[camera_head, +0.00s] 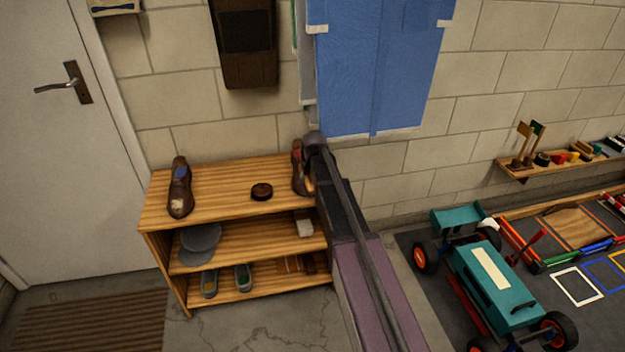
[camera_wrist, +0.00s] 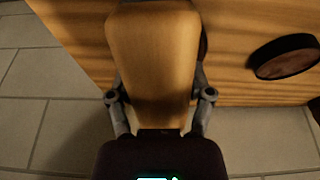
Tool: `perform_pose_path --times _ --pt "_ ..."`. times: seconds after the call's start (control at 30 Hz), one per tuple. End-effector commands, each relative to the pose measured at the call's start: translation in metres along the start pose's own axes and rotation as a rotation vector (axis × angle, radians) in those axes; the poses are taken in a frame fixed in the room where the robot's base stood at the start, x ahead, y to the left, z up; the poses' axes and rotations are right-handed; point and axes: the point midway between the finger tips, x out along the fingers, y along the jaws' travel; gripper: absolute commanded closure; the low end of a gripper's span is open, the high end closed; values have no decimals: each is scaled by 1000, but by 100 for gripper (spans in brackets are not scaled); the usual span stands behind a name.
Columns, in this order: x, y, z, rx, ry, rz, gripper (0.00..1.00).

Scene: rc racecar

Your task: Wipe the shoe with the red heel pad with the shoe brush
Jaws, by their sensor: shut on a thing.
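The shoe with the red heel pad (camera_head: 297,168) is brown and stands at the right end of the shelf's top board, right beside my arm, which partly covers it. Another brown shoe (camera_head: 180,190), with a blue pad, stands at the left end of the top board. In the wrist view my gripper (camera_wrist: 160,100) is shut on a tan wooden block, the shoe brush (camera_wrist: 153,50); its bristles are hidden. The brush is over the wood board's edge. Brush contact with the shoe cannot be told.
A round dark tin (camera_head: 262,192) sits mid-board; it also shows in the wrist view (camera_wrist: 285,57). Lower boards hold a grey cap (camera_head: 200,240), other shoes (camera_head: 243,278) and a pale block (camera_head: 304,228). A blue cloth (camera_head: 375,75) hangs above. A teal car (camera_head: 495,280) stands at right.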

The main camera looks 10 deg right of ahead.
Motion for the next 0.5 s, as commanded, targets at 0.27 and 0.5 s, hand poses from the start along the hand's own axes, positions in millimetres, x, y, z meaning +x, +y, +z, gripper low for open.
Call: perform_pose_path --times 0.27,0.5 --pt "0 -13 -2 -1 1 -3 71" --pt "-2 -27 -2 -1 1 -1 71"
